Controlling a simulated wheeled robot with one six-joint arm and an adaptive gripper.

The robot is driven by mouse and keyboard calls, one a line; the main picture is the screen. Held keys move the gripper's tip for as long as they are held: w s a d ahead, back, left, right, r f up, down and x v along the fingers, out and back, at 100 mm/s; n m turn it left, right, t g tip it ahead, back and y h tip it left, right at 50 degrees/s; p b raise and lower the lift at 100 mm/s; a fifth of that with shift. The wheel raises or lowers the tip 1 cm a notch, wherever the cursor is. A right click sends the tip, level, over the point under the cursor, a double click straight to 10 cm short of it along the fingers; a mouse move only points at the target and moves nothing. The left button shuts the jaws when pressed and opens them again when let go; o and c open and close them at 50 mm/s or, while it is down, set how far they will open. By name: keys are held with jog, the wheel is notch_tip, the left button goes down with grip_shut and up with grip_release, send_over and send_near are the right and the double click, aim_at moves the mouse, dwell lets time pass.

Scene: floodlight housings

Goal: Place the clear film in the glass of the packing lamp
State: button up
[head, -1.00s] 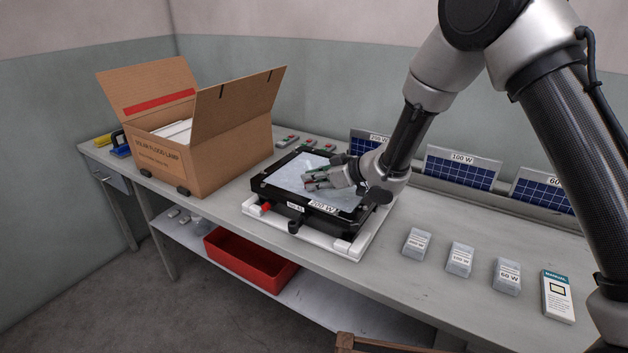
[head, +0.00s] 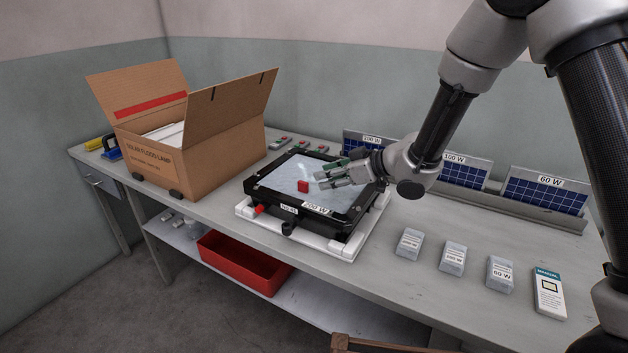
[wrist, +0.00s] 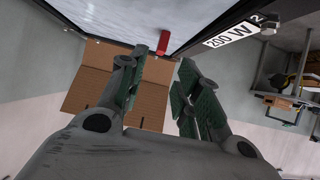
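The packing lamp (head: 345,230) is a black-framed floodlight marked 200 W, lying face up on the bench; its label also shows in the wrist view (wrist: 232,34). A pale, clear sheet (head: 275,180) covers its glass, apparently the film, though its edges are hard to tell from the glass. A small red tab (head: 303,186) stands on the sheet and shows in the wrist view (wrist: 163,43). My gripper (head: 320,179) is over the right part of the lamp face, just right of the tab. Its green-padded fingers (wrist: 160,85) are apart with nothing between them.
The lamp sits on a white cradle (head: 350,251). An open cardboard box (head: 190,160) stands to its left. Solar panels (head: 545,192) lean in a rack behind. Several small grey packs (head: 452,257) and a manual box (head: 549,293) stand at right. A red bin (head: 235,262) is below.

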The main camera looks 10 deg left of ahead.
jog(key=shift+v, duration=2)
jog(key=w+d+r+m+t+h, duration=0.2)
jog(key=d+r, duration=0.2)
jog(key=d, duration=0.3)
jog(key=w+d+r+m+t+h, duration=0.1)
jog(key=w+d+r+t+h, duration=0.2)
jog(key=d, duration=0.4)
jog(key=s+d+r+m+h, duration=0.2)
jog(key=d+r, duration=0.2)
jog(key=d, duration=0.3)
jog(key=s+d+r+m+h, duration=0.2)
jog(key=d+r, duration=0.1)
jog(key=d, duration=0.5)
jog(key=s+d+r+m+g+h, duration=0.1)
jog(key=s+d+r+m+h, duration=0.25)
jog(key=s+d, duration=0.65)
jog(key=s+d+f+m+g, duration=0.1)
jog(key=s+m+g, duration=0.1)
jog(key=s, duration=0.7)
jog(key=s+d+m+g, duration=0.1)
jog(key=s+d, duration=0.1)
jog(key=s, duration=0.8)
jog(key=shift+f+m+g+y, duration=0.35)
jog(key=shift+g+y, duration=0.05)
jog(key=shift+y, duration=0.05)
